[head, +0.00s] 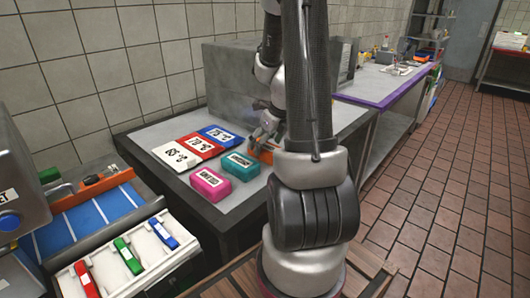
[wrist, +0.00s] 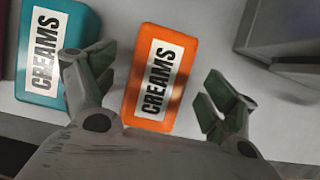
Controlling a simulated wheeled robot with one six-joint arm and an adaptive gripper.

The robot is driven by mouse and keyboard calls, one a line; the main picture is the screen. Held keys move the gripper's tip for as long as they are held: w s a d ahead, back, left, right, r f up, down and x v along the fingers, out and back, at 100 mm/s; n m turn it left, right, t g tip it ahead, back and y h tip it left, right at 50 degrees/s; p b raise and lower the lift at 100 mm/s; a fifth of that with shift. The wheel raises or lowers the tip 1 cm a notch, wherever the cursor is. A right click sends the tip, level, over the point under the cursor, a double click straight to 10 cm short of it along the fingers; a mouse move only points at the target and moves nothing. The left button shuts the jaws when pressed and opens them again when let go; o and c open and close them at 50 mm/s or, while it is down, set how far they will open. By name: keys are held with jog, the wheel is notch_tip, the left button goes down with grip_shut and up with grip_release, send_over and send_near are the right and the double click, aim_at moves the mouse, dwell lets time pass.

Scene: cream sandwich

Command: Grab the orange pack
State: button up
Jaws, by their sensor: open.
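The orange pack (wrist: 180,50), labelled CREAMS, lies flat on the light counter top. In the wrist view it sits between the spread fingers of my gripper (wrist: 148,95), nearer the left finger, and nothing is held. In the head view my gripper (head: 268,132) is low over the orange pack (head: 262,156), and my arm hides part of the pack. A teal CREAMS pack (wrist: 77,21) lies just left of the left finger; it also shows in the head view (head: 238,174).
A pink pack (head: 211,191) lies left of the teal one. White (head: 174,161), red (head: 186,142) and blue (head: 228,133) temperature-marked pieces lie behind. A grey metal box (head: 240,75) stands at the back. A tray with coloured clips (head: 108,272) is at front left.

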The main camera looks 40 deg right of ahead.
jog(key=shift+x, duration=1.25)
jog(key=shift+f, duration=0.25)
jog(key=c, duration=1.1)
